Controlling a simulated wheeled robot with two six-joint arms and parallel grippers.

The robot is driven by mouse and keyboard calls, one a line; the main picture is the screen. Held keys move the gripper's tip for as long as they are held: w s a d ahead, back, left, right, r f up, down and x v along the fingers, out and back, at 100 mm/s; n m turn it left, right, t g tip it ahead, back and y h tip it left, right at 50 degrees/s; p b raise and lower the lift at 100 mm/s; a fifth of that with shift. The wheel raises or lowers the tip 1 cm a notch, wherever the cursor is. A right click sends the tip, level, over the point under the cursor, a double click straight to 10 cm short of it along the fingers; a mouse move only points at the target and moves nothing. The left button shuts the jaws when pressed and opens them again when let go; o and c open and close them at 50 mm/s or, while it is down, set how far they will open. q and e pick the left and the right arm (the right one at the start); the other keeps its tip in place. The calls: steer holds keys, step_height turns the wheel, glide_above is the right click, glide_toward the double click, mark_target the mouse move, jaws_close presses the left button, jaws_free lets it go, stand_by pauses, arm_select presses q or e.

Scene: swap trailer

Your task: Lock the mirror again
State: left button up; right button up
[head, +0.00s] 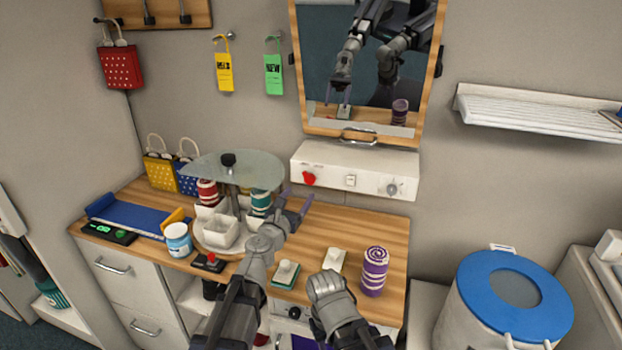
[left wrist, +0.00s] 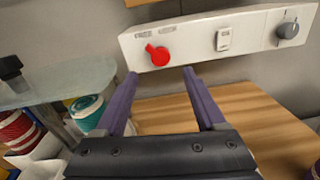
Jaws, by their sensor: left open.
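The wood-framed mirror (head: 375,65) hangs on the wall, seen in the head view, with a metal handle (head: 358,137) at its bottom edge. Below it is a white panel box (head: 330,165). The box carries a red knob (head: 309,179) at its left, also in the left wrist view (left wrist: 158,55), its tab pointing up-left. A small white switch (head: 350,180) sits in the middle and a grey dial (head: 391,189) at the right. My left gripper (head: 300,195) is open and empty, just below and in front of the red knob, apart from it. My right gripper's fingers cannot be made out.
A round glass-topped stand (head: 232,170) with spools stands left of my left gripper. A purple spool (head: 374,272), a white cup (head: 178,240) and small switch boxes sit on the wooden counter (head: 375,228). A blue-lidded bin (head: 515,297) stands right. The counter under the panel is mostly clear.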

mark_target(309, 180)
arm_select(q)
steer(key=shift+x, duration=3.9)
jaws_close()
